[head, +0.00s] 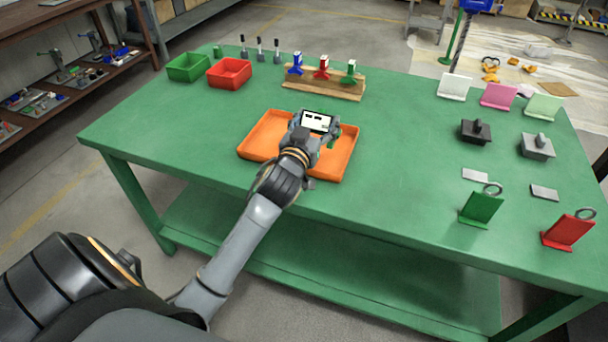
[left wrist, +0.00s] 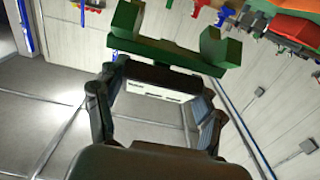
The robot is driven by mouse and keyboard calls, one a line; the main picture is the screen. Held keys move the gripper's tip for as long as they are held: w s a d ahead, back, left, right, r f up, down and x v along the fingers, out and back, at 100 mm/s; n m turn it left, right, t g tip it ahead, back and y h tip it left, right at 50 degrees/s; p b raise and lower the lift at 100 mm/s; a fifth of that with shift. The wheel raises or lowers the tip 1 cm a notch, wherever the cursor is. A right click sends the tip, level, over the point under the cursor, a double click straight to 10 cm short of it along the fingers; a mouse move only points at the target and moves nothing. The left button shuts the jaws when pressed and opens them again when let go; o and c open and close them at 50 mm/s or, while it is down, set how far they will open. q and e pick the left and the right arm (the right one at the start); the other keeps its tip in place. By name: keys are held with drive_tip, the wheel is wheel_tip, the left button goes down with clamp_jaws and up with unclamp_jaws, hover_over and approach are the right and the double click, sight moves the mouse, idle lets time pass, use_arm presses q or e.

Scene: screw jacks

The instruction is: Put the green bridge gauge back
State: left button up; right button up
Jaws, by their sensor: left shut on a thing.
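My left gripper (head: 320,131) is over the orange tray (head: 255,139) in the head view. It is shut on the green bridge gauge, of which only a small green part (head: 334,135) shows there beside the fingers. In the left wrist view the gauge (left wrist: 170,52) is a dark green bar with two upright ends, sitting across the fingertips (left wrist: 160,78). Whether the gauge touches the tray cannot be told, as my gripper hides that spot. My right gripper is not in view.
A green bin (head: 188,67) and a red bin (head: 229,73) stand at the back left. Blue, red and green jacks stand at a wooden rack (head: 323,88). A green stand (head: 481,208) and a red stand (head: 567,232) are at the right.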

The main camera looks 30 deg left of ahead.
use_arm(q)
drive_tip(key=s+f, duration=0.2)
drive_tip(key=f, duration=0.1)
drive_tip(key=s+d+f, duration=0.1)
drive_tip(key=s+f, duration=0.2)
drive_tip(key=s+f+b, duration=0.1)
drive_tip(key=s+f, duration=0.1)
drive_tip(key=f, duration=0.1)
drive_tip(key=shift+s+d+f, duration=0.2)
drive_tip(key=shift+s+d, duration=0.05)
drive_tip(key=shift+s, duration=0.1)
drive_tip(key=shift+f, duration=0.4)
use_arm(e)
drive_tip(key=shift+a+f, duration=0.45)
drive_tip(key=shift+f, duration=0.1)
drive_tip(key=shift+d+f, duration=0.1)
use_arm(q)
drive_tip(key=o, duration=1.6)
drive_tip(key=shift+f, duration=0.1)
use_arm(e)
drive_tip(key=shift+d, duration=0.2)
